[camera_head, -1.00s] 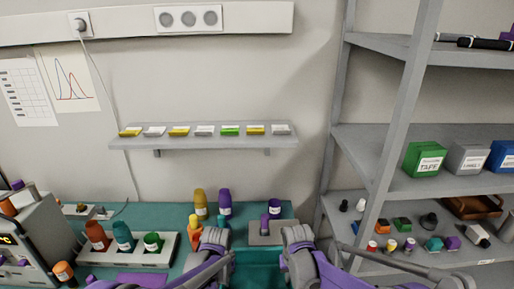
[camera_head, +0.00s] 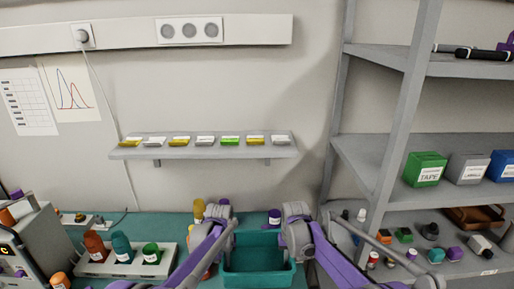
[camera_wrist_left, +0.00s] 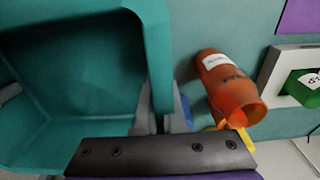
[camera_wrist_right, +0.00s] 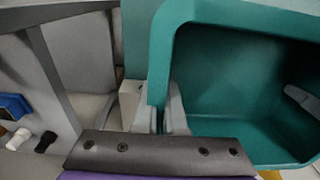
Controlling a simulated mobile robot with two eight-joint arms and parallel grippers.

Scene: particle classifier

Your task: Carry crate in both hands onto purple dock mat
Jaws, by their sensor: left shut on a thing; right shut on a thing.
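The teal crate (camera_head: 258,283) hangs between my two grippers at the bottom middle of the head view. My left gripper (camera_head: 224,238) is shut on its left wall, and my right gripper (camera_head: 297,240) is shut on its right wall. In the left wrist view the fingers pinch the crate's rim (camera_wrist_left: 155,60). In the right wrist view they pinch the opposite rim (camera_wrist_right: 160,60). The crate looks empty in the wrist views, apart from a grey finger tip at its far side. A purple mat (camera_wrist_left: 300,17) shows in the corner of the left wrist view.
An orange bottle (camera_wrist_left: 232,88) lies close to my left gripper in its wrist view. A white rack (camera_head: 127,262) with several coloured bottles stands left on the teal bench. A grey shelf unit (camera_head: 372,160) stands close at right.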

